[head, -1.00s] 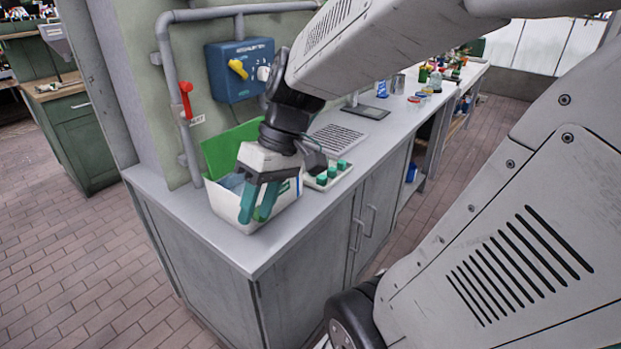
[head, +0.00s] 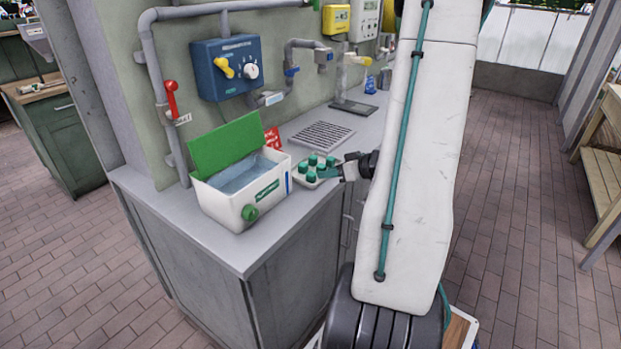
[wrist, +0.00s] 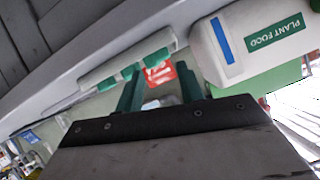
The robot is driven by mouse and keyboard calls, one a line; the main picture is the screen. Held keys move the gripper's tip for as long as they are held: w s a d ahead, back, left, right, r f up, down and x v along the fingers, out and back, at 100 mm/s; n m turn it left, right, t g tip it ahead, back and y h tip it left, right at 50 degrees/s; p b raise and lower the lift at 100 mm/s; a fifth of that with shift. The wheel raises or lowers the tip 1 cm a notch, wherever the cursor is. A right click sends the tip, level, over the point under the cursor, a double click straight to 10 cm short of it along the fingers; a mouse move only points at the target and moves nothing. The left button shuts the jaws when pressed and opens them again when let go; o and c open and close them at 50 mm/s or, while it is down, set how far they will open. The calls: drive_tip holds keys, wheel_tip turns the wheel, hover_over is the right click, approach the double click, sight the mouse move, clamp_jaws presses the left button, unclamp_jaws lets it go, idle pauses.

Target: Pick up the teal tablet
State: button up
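Several teal tablets (head: 316,162) sit in a small white tray (head: 303,180) on the grey counter; I cannot tell which one the task means. In the wrist view, the tray (wrist: 105,72) appears at a steep tilt, with teal bits (wrist: 130,71) along its edge. My gripper (head: 336,171) is at the tray's right side, low over the counter. In the wrist view, the teal fingers of my gripper (wrist: 160,92) are spread, with nothing visibly held between them. I cannot tell whether they touch the tray or a tablet.
A white plant food box (head: 225,207) with a raised green lid (head: 228,143) stands left of the tray, a green round piece (head: 250,212) on its front. A drain grille (head: 322,135) and pipes (head: 153,85) are farther back.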

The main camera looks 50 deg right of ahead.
sight(313, 174)
drive_tip(key=x, duration=0.5)
drive_tip(key=shift+w+a, duration=0.1)
drive_tip(key=shift+w, duration=0.25)
drive_tip(key=c, duration=0.8)
drive_tip(key=shift+r, duration=0.1)
wheel_tip(313, 174, up, 10)
drive_tip(key=shift+f, duration=0.1)
